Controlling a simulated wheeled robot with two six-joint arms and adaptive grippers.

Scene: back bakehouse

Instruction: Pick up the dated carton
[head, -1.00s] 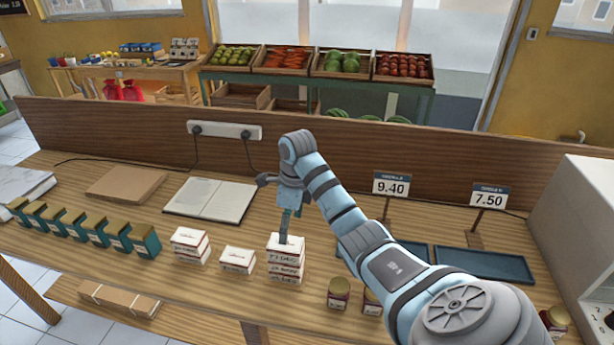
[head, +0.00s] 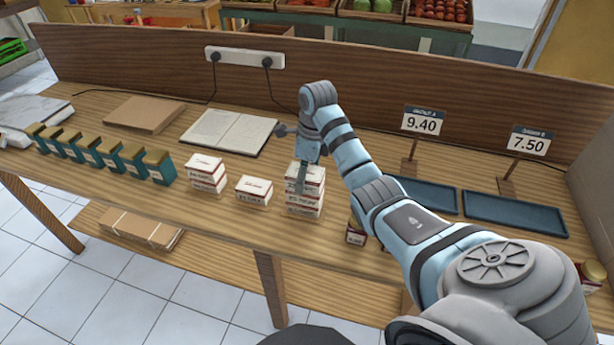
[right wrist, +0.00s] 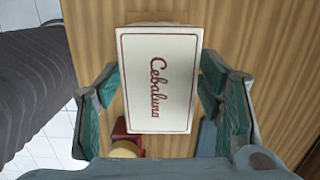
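A stack of white cartons with red edges (head: 316,190) stands on the wooden counter, dark print on its front faces. I cannot read a date on them. My right gripper (head: 302,178) is over this stack, one finger reaching down in front of the top carton. In the right wrist view the top carton (right wrist: 158,85), lettered "Cebaluna" in red, lies between the two teal fingers. The fingers stand along its two long sides, with no clear grip on it. A lower stack of similar cartons (head: 206,174) and a single carton (head: 254,190) stand to the left. My left gripper is not in view.
Several teal packets (head: 104,152) line the counter's left. An open book (head: 228,132) and a brown board (head: 146,114) lie behind. A jar (head: 355,236) stands right of the stack, near my arm. Dark trays (head: 514,213) and price signs (head: 423,122) are farther right.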

